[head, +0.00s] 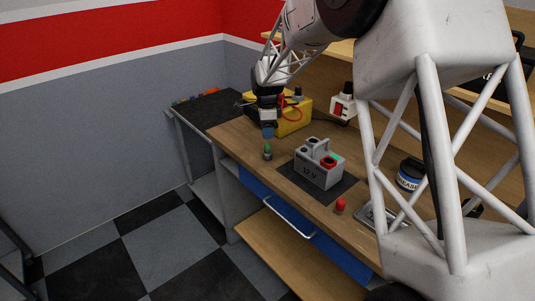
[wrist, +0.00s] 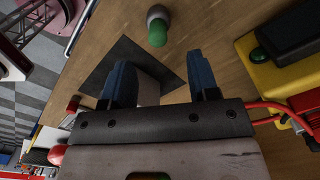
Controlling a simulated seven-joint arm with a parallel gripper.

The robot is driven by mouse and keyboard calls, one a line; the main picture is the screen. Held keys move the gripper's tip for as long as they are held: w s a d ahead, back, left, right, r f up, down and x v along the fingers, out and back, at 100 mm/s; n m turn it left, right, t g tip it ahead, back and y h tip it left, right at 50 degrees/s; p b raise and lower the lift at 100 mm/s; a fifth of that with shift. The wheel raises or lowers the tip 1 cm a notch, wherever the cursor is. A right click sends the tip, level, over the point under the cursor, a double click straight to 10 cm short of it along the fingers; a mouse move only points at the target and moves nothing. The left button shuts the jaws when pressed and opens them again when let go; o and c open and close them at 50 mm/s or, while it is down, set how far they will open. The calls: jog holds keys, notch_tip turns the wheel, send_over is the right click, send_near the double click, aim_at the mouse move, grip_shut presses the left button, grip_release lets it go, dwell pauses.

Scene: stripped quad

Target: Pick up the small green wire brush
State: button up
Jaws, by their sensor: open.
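The small green wire brush (head: 267,148) stands near the left front of the wooden workbench, with a green upper part on a grey lower part. In the wrist view its green end (wrist: 157,35) shows at the top, beyond the fingertips. My gripper (head: 268,132) is above the brush in the head view, apart from it. In the wrist view my gripper (wrist: 160,78) has its two blue fingers spread, and the brush is not between them.
A grey 12 V battery (head: 318,166) with a red cap stands on a dark mat (head: 338,190) right of the brush. A yellow box (head: 296,120) with a red cable is behind. A red-topped item (head: 340,206) stands near the front edge. A grease jar (head: 409,174) is farther right.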

aim_at(267, 144)
jog(key=shift+f, duration=1.3)
jog(key=shift+s+d+f, duration=0.1)
jog(key=shift+s+f, duration=0.05)
jog(key=shift+f, duration=2.45)
jog(key=c, duration=1)
jog(key=shift+r, duration=0.15)
